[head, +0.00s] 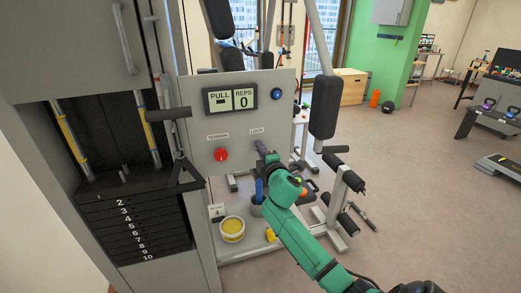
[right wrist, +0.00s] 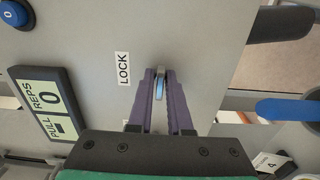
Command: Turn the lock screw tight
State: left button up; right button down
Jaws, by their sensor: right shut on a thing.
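The lock screw (right wrist: 160,83) is a small metallic, bluish piece under the LOCK label (head: 257,131) on the grey machine panel (head: 280,98). In the right wrist view that label (right wrist: 123,69) stands beside it. My right gripper (head: 260,146) reaches the panel just below the label. In the right wrist view its purple fingers (right wrist: 160,78) are shut on the screw, one on each side. In the head view the gripper hides the screw. My left gripper is not in view.
A red TENSION knob (head: 221,154) sits left of the gripper. The display (head: 230,98) and a blue knob (head: 277,94) are above. A black pad (head: 324,107) hangs to the right. A yellow tub (head: 232,229) stands on the ledge below.

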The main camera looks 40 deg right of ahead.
jog(key=c, duration=1)
grip_release()
jog(key=shift+o, duration=0.2)
jog(key=b+v, duration=0.2)
jog(key=v, duration=1.2)
jog(key=shift+s, duration=0.25)
jog(key=shift+a, duration=0.1)
